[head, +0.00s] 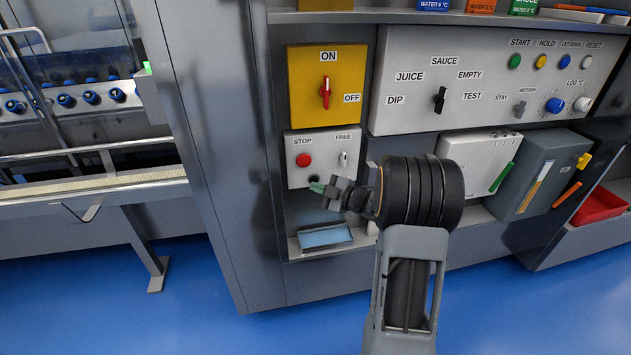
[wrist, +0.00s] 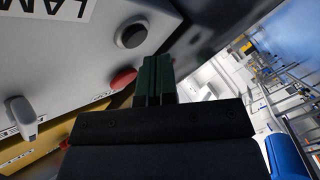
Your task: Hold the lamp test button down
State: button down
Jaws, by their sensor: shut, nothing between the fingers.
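The lamp test button is a round black button (wrist: 132,34) on the grey box (wrist: 60,60), next to a partly visible label reading "LAM". In the head view the button (head: 314,180) shows only as a dark spot at the lower part of the box, mostly hidden by my gripper (head: 318,187). My gripper is shut and empty, its green fingers (wrist: 157,66) together. In the wrist view the fingertips are just beside and below the button, and a gap shows between them. I cannot tell the exact distance to the box face.
A red STOP button (head: 304,160) and a FREE switch (head: 343,158) sit on the same box. A yellow ON/OFF panel (head: 300,90) is above. A blue tray (head: 325,237) lies below on the shelf. A white box (head: 476,160) stands to the right.

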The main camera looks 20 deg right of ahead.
jog(key=shift+w, duration=0.2)
dwell(0.4)
jog(key=shift+w+d, duration=0.1)
jog(key=shift+w, duration=0.2)
jog(key=shift+w, duration=0.4)
dwell(0.7)
jog(key=shift+s, duration=0.2)
dwell(1.5)
jog(key=shift+s, duration=0.65)
jog(key=shift+s+a, duration=0.2)
jog(key=shift+s, duration=0.6)
jog(key=shift+s+a, duration=0.2)
jog(key=shift+s, duration=0.65)
jog(key=shift+s+a, duration=0.2)
jog(key=shift+s, duration=0.6)
